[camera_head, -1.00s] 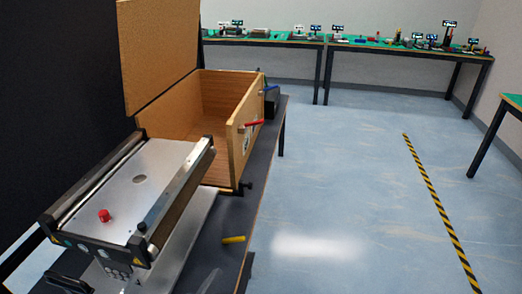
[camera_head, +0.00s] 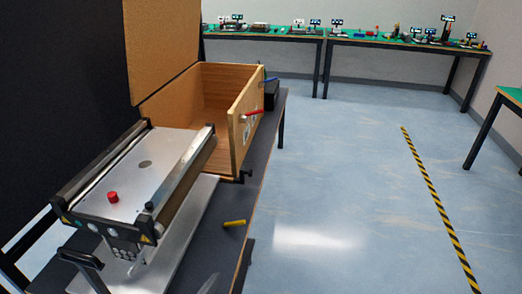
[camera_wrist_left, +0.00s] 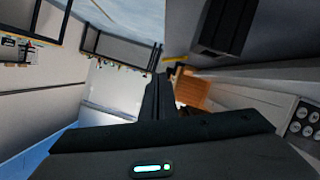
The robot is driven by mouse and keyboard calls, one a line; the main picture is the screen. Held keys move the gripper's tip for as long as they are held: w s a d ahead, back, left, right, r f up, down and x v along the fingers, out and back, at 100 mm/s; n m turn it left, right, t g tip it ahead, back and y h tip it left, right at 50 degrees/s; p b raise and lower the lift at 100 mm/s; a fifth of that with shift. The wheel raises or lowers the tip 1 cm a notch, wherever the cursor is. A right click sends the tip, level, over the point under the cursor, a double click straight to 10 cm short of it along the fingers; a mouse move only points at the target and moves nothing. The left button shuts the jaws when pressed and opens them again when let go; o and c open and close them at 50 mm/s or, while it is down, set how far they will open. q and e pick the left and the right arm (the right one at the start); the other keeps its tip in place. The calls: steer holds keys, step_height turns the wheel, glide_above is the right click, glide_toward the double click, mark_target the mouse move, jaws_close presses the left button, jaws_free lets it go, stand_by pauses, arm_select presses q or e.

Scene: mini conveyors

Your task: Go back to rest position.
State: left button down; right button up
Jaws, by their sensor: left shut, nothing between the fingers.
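My left gripper (camera_wrist_left: 158,78) shows in the left wrist view as dark fingers pressed together, with nothing between them. It points out into the room, and the fingers touch no object that I can make out. In the head view I cannot clearly pick out my left gripper. My right gripper is in neither view.
A yellow piece (camera_head: 234,223) lies on the table. Floor (camera_head: 340,180) to the right is clear.

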arm_select(q)
steer(key=s+a+f+g, duration=0.1)
steer(key=s, duration=0.3)
steer(key=s+a+m+g+y, duration=0.1)
steer(key=s+g, duration=0.1)
steer(key=s, duration=0.2)
steer(key=s+a+f+m+g+y, duration=0.1)
steer(key=s+g, duration=0.1)
steer(key=s, duration=0.3)
steer(key=shift+f, duration=0.3)
steer(key=s+a+r+m+g+y, duration=0.1)
steer(key=s+a+g, duration=0.2)
steer(key=s, duration=0.5)
steer(key=s+a+r+m+g+y, duration=0.1)
steer(key=s+a+g, duration=0.15)
steer(key=s, duration=0.55)
steer(key=w+d+f+t, duration=0.1)
steer(key=w+f, duration=0.2)
steer(key=f, duration=0.8)
steer(key=w+d+f+t, duration=0.1)
steer(key=w+d+f, duration=0.15)
steer(key=f, duration=0.75)
steer(key=s+f, duration=0.2)
steer(key=f, duration=0.6)
steer(key=s+d+f+t+h, duration=0.1)
steer(key=s+f, duration=0.2)
steer(key=f, duration=0.5)
steer(key=shift+s+f, duration=0.25)
steer(key=shift+f, duration=0.1)
